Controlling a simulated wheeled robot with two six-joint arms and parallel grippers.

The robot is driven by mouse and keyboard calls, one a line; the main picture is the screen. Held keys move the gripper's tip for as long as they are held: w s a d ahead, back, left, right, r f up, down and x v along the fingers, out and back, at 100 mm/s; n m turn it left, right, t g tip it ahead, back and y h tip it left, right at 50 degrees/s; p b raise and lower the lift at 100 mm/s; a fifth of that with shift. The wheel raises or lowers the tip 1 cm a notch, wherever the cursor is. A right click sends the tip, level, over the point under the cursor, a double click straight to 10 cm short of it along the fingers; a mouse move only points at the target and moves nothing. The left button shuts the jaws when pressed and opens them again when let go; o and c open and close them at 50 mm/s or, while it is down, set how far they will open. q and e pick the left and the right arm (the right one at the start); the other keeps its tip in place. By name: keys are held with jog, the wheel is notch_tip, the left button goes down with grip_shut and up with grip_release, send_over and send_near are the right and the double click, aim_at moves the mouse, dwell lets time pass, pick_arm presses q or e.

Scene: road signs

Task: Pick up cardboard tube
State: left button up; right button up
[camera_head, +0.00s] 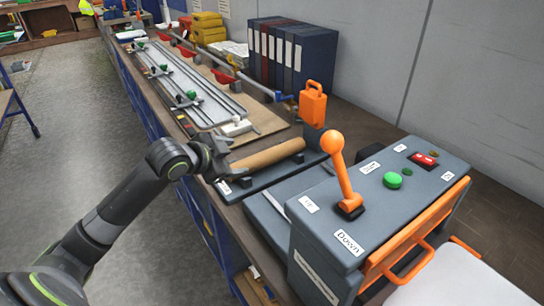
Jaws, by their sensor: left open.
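The cardboard tube (270,155) is a brown cylinder lying slantwise on a dark grey machine bed (258,181) on the workbench. Its right end is near the orange-handled part of the machine. My left gripper (222,158) is open at the tube's left end, with the arm coming in from the lower left. The gripper hides part of that end, and I cannot tell whether it touches the tube. My right gripper is not in view.
An orange-knobbed lever (338,170) stands on a grey control box (375,205) with a green button (393,180). An orange handle (313,104) rises behind the tube.

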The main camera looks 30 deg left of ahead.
aim_at(264, 157)
pick_arm(q)
jog(key=x, duration=0.5)
jog(key=shift+s, duration=0.1)
jog(key=x, duration=0.4)
jog(key=shift+p, duration=0.35)
jog(key=shift+x, duration=0.8)
jog(key=shift+f+p+x, duration=0.25)
jog(key=shift+p+x, duration=0.25)
jog(key=shift+x, duration=2.05)
jog(key=shift+s, duration=0.15)
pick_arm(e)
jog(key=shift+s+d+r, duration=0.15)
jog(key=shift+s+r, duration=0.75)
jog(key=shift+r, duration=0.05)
pick_arm(q)
jog(key=shift+c, duration=0.2)
jog(key=c, duration=1)
jog(key=shift+c, duration=0.4)
